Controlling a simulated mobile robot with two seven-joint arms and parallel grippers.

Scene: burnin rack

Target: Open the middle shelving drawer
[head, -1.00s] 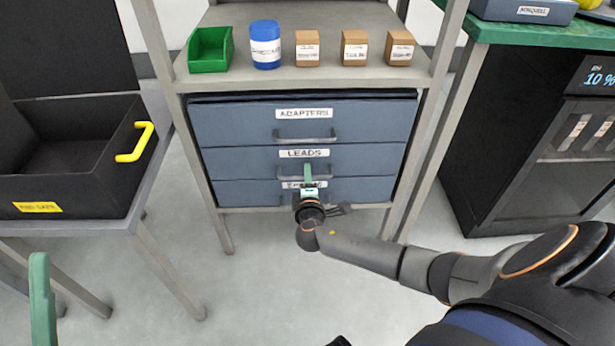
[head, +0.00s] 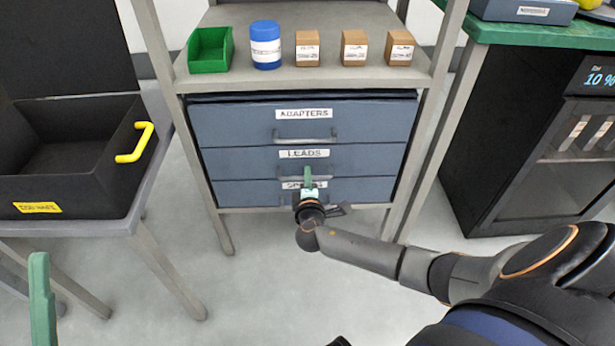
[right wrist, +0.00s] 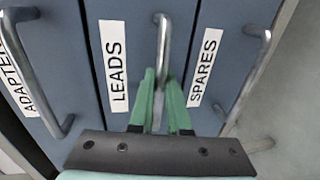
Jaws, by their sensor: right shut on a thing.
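The middle drawer (head: 240,161), labelled LEADS, is in a blue-grey three-drawer unit under the rack shelf. Its front looks flush with the others, so it appears closed. My right gripper (head: 308,172) is at this drawer's front in the head view. In the right wrist view its green fingers (right wrist: 160,78) are shut on the metal LEADS handle (right wrist: 163,35), one on each side of the bar. Of my left gripper, only a green finger (head: 42,300) shows at the lower left, away from the drawers.
The ADAPTERS drawer (head: 235,122) is above and the SPARES drawer (head: 240,194) below, both closed. The shelf (head: 275,85) holds a green bin, a blue jar and three brown boxes. A black case (head: 85,188) stands on the left table. Open floor lies before the rack.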

